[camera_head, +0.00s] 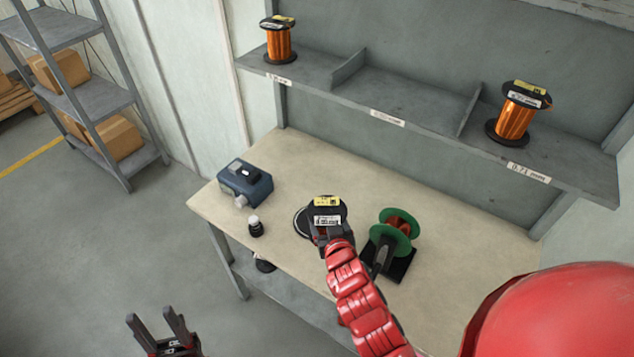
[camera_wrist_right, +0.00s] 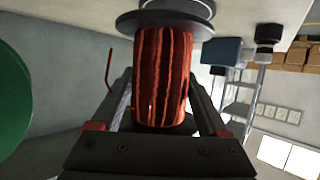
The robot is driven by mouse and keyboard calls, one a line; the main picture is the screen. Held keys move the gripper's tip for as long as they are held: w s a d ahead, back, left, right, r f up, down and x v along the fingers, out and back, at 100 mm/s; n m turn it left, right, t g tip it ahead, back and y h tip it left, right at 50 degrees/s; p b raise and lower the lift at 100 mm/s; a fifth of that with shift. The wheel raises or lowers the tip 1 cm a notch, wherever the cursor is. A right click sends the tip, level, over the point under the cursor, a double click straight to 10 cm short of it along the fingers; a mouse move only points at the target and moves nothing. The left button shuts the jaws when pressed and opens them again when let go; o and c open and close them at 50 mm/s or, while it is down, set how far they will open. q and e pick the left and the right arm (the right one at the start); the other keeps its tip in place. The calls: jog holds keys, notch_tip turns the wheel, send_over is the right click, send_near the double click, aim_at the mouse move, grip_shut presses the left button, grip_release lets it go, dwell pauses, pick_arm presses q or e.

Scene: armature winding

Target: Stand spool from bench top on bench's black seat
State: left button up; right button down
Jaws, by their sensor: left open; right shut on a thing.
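The spool (camera_head: 326,205) has a black top flange with yellow and white labels. Its orange copper winding (camera_wrist_right: 163,75) shows in the right wrist view. My right gripper (camera_head: 328,232) is shut on the spool, with a finger on each side of the winding. The spool looks upright over the bench top. A round black piece with a pale ring (camera_head: 301,222), seemingly the seat, shows partly from under the spool's left side. I cannot tell whether the spool touches it. My left gripper (camera_head: 158,326) is open and empty, off the bench at the lower left.
A green-flanged reel on a black stand (camera_head: 392,235) is close right of the spool. A blue-grey device (camera_head: 245,184) and a small black bottle (camera_head: 255,227) stand left on the bench (camera_head: 330,165). Two copper spools (camera_head: 279,42) (camera_head: 516,118) stand on the shelf behind.

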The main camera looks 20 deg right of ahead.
jog(key=w+r+m+h, duration=0.2)
jog(key=w+r, duration=0.1)
jog(key=w, duration=0.5)
jog(key=shift+w+a+f+b, duration=0.15)
jog(key=shift+f+b, duration=0.35)
jog(key=shift+f, duration=0.55)
jog(key=shift+a+f+b, duration=0.15)
jog(key=shift+f+b, duration=0.35)
jog(key=shift+f, duration=0.6)
jog(key=shift+w+a+f+b, duration=0.15)
jog(key=shift+f+b, duration=0.35)
jog(key=shift+f, duration=0.55)
jog(key=shift+f+b, duration=0.55)
jog(key=shift+b, duration=0.05)
jog(key=shift+c, duration=0.4)
grip_release()
jog(key=shift+s, duration=0.1)
jog(key=shift+o, duration=0.4)
jog(key=shift+f+g, duration=0.1)
jog(key=shift+g, duration=0.2)
jog(key=shift+s, duration=0.15)
